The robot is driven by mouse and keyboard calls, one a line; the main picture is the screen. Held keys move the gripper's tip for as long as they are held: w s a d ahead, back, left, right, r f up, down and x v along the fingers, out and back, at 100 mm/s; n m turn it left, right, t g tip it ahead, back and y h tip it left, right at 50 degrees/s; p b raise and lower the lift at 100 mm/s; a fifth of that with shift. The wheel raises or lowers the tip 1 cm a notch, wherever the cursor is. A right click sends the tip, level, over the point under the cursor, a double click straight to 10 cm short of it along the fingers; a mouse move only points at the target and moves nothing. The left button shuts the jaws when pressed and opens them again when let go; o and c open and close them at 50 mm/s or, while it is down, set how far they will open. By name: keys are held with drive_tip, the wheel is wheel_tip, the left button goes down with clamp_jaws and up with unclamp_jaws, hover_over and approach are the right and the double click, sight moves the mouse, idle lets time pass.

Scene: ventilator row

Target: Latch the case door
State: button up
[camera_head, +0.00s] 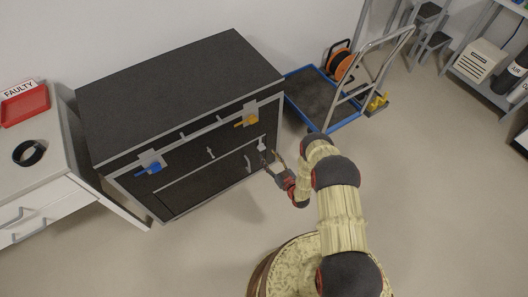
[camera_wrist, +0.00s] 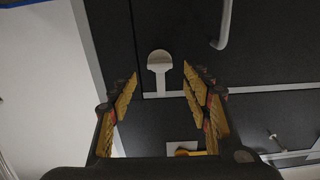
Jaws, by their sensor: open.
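The black case (camera_head: 180,85) with grey edging stands against the wall, its front door (camera_head: 215,170) looking flush with the frame. A small pale-grey paddle-shaped latch (camera_head: 262,143) sits near the door's upper right corner. A grey door handle (camera_wrist: 225,24) is close by.
A blue-framed trolley (camera_head: 320,100) stands right of the case. A white cabinet (camera_head: 60,190) with a red tray (camera_head: 25,105) is at left. The floor in front is clear.

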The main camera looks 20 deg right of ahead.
sight(263, 149)
drive_tip(key=shift+b+x, duration=0.7)
drive_tip(key=shift+x, duration=1.8)
drive_tip(key=c, duration=0.3)
clamp_jaws()
